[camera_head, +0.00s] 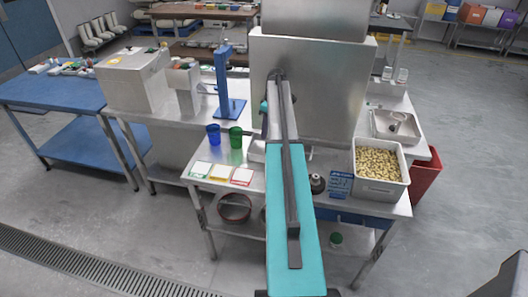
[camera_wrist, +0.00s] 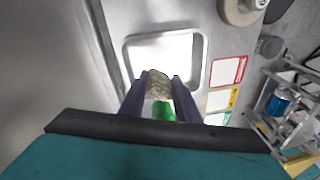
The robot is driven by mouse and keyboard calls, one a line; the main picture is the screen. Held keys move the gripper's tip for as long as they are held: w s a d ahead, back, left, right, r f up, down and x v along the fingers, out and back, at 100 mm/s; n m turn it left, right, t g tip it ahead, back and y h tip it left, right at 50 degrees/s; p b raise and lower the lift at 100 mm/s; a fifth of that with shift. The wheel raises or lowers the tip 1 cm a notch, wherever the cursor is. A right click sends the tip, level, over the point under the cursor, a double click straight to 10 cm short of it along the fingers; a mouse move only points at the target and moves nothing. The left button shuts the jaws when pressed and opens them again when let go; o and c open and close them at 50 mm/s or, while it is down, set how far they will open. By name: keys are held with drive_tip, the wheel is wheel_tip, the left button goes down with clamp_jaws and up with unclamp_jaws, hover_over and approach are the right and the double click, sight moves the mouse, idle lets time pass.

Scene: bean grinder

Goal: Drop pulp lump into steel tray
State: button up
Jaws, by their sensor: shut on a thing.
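My gripper (camera_wrist: 160,82) is shut on a rough grey-brown pulp lump (camera_wrist: 159,94), held between the two dark fingertips in the wrist view. The steel tray (camera_wrist: 204,62) is a shallow rounded square with a bright inside, just beyond the fingertips. The lump overlaps the tray's near rim in the picture; its height above the tray cannot be told. In the head view a bit of the steel tray (camera_head: 256,152) shows left of my teal arm, which covers the rest.
A green cup (camera_head: 236,137) and a blue cup (camera_head: 214,134) stand left of the tray. Label cards (camera_head: 220,174) lie in front. A large steel machine (camera_head: 315,90) stands behind. A bin of beans (camera_head: 380,190) and another steel tray (camera_head: 380,125) are at right.

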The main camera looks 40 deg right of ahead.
drive_tip(key=shift+f+b, duration=0.85)
drive_tip(key=shift+f, duration=1.35)
drive_tip(key=o, duration=1.1)
drive_tip(key=shift+o, duration=0.2)
wheel_tip(320, 180, up, 14)
drive_tip(key=d+b, duration=0.2)
drive_tip(key=b, duration=0.1)
drive_tip(key=shift+s+f+b, duration=0.2)
drive_tip(key=shift+s+b, duration=0.1)
drive_tip(key=shift+s, duration=0.05)
drive_tip(key=shift+d+r, duration=0.1)
drive_tip(key=shift+r, duration=0.05)
